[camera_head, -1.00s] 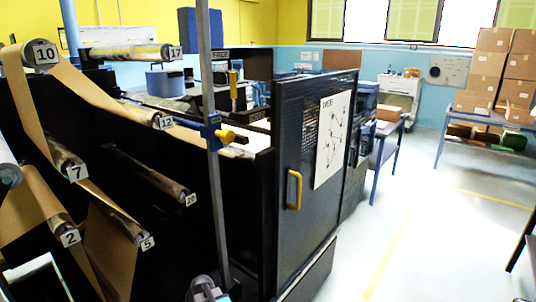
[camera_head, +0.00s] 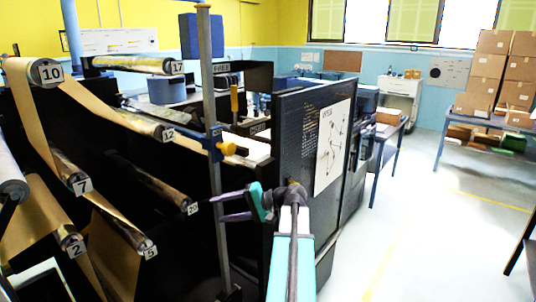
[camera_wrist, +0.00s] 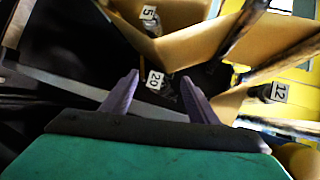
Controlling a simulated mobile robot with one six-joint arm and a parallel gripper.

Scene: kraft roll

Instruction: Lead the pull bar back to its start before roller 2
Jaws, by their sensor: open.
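My gripper (camera_head: 218,207) is open and empty, with purple fingers pointing left toward the end of roller 20 (camera_head: 165,187). In the wrist view my gripper (camera_wrist: 160,79) has the number 20 plate (camera_wrist: 154,80) showing between its fingertips; I cannot tell the gap to it. Roller 2 (camera_head: 70,240) is at the lower left, with brown kraft paper (camera_head: 32,225) beside it. Roller 5 (camera_head: 138,239) is right of it, roller 7 (camera_head: 68,172) above. Paper also runs between rollers 10 (camera_head: 45,72) and 12 (camera_head: 150,127). I cannot make out the pull bar.
A grey upright post (camera_head: 210,100) with a blue clamp and yellow knob (camera_head: 227,149) stands close to my gripper. A dark cabinet door (camera_head: 300,140) with a yellow handle is behind my arm. Open floor (camera_head: 430,240) lies to the right.

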